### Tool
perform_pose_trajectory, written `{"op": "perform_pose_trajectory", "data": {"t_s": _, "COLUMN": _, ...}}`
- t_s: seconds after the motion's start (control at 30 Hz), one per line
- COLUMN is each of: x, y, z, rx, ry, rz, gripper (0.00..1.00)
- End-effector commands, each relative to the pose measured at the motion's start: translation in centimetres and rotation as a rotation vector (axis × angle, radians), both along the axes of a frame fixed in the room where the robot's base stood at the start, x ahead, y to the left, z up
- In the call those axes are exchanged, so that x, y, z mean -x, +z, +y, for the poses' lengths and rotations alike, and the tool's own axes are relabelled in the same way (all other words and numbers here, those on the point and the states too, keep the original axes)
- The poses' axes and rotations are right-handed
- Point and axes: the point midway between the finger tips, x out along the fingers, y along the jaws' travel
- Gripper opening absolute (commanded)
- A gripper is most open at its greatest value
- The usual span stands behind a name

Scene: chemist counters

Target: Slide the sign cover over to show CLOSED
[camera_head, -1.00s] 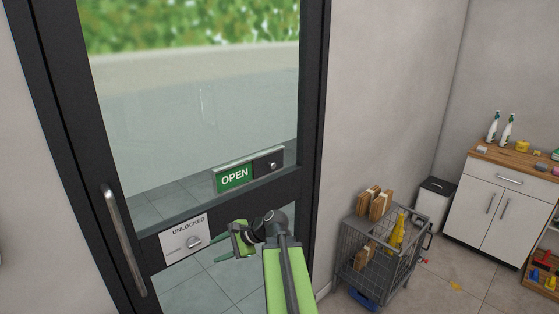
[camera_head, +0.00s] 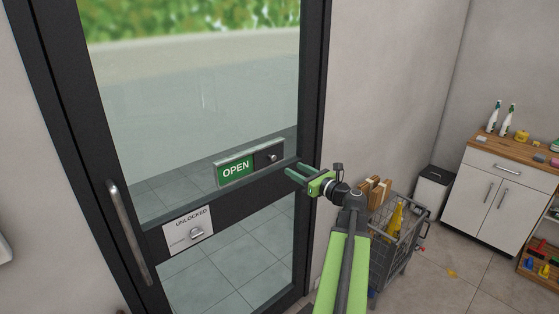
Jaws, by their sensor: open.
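The sign (camera_head: 236,168) on the glass door shows a green panel reading OPEN on its left. The dark sign cover (camera_head: 263,161) covers the right half and has a small round silver knob (camera_head: 272,157). My gripper (camera_head: 290,175) is open and empty, with its green fingers pointing left toward the door. In the picture it is to the right of and a little below the knob, apart from it. How far it is from the door is hard to tell.
A long vertical handle (camera_head: 128,232) is on the door's left. A wire cart (camera_head: 408,235) with boxes and a yellow bottle stands right of my arm, before a white cabinet (camera_head: 497,205).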

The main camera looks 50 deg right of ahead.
Motion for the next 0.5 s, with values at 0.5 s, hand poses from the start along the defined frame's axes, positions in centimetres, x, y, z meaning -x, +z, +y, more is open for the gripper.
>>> {"op": "perform_pose_trajectory", "data": {"t_s": 0.5, "x": -10.0, "y": 0.0, "z": -0.8, "rx": 0.001, "ry": -0.001, "rz": 0.001, "gripper": 0.44}}
